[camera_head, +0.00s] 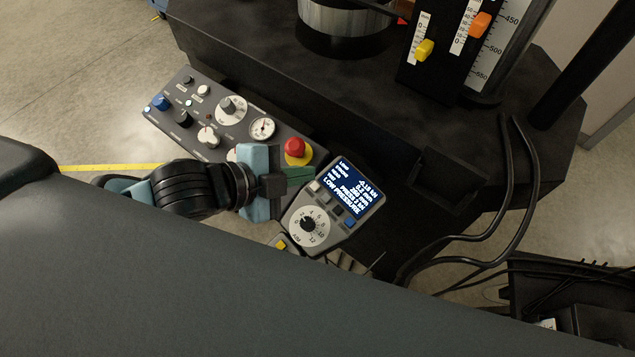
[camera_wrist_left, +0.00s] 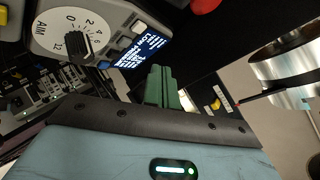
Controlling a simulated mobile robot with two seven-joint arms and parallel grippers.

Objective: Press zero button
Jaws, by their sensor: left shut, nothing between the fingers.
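A tilted display unit (camera_head: 375,196) has a lit blue screen (camera_head: 350,188) with white text, including "LOW PRESSURE". A row of small buttons (camera_head: 326,197) runs below the screen, most of them grey, with a blue one (camera_head: 350,222) at the right end. I cannot read which is the zero button. A white dial (camera_head: 308,229) sits below them. My left gripper (camera_head: 308,173) is shut and empty, its green fingertips just left of the unit's top left edge. In the left wrist view its fingers (camera_wrist_left: 160,86) point toward the screen (camera_wrist_left: 140,52), with the dial (camera_wrist_left: 75,32) at upper left. My right gripper is not in view.
A control panel (camera_head: 178,134) with knobs, a gauge (camera_head: 262,127) and a red emergency knob (camera_head: 295,147) lies left of the unit, close to the left gripper. Black cables (camera_head: 515,190) hang at right. A dark machine base (camera_head: 300,75) fills the back.

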